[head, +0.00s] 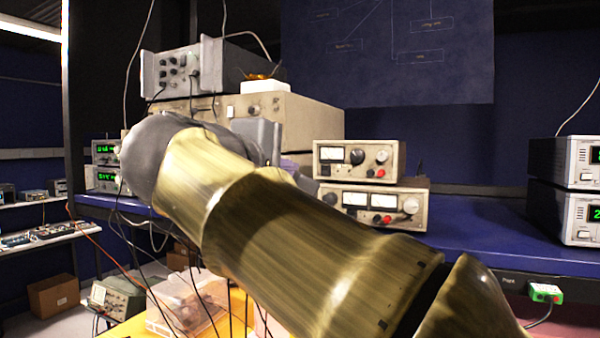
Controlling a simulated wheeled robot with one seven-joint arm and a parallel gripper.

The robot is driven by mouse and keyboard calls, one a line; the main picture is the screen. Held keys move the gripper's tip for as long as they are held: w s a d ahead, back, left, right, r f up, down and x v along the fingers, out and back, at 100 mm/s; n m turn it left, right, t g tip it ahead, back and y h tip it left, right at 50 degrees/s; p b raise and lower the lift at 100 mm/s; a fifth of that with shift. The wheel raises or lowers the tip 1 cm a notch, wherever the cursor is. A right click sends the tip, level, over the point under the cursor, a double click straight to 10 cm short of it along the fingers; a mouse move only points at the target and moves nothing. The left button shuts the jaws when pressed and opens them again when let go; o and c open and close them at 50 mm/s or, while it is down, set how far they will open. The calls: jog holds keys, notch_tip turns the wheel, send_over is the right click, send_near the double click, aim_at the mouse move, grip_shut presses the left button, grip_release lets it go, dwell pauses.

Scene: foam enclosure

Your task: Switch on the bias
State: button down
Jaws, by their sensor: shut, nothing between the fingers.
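No label reading "bias" can be read in the head view, so I cannot tell which switch it is. A grey unit with several knobs (180,72) stands on top of the stack at the left. A small white box (265,86) with a dark knob and something orange on top sits right of it, on a wide beige instrument (300,117). Two beige meter units, an upper one (330,168) and a lower one (330,196), are stacked to the right, with red and pale knobs. My arm crosses the middle and hides part of the bench. My gripper's fingers do not show.
The blue bench top (480,228) is clear between the meter units and the white instruments (568,163) at the right edge. Green-display units (106,150) stand at the left. Loose cables hang in front of the bench. A clear plastic bin (180,300) stands below.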

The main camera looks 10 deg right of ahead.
aim_at(325, 174)
jog(key=p+x, duration=0.4)
jog(key=x, duration=0.8)
jog(key=shift+w+d+r+p, duration=0.1)
jog(key=shift+w+d+p, duration=0.1)
jog(key=shift+p, duration=0.2)
jog(key=shift+w+d, duration=0.15)
jog(key=shift+w, duration=0.15)
jog(key=shift+f, duration=0.2)
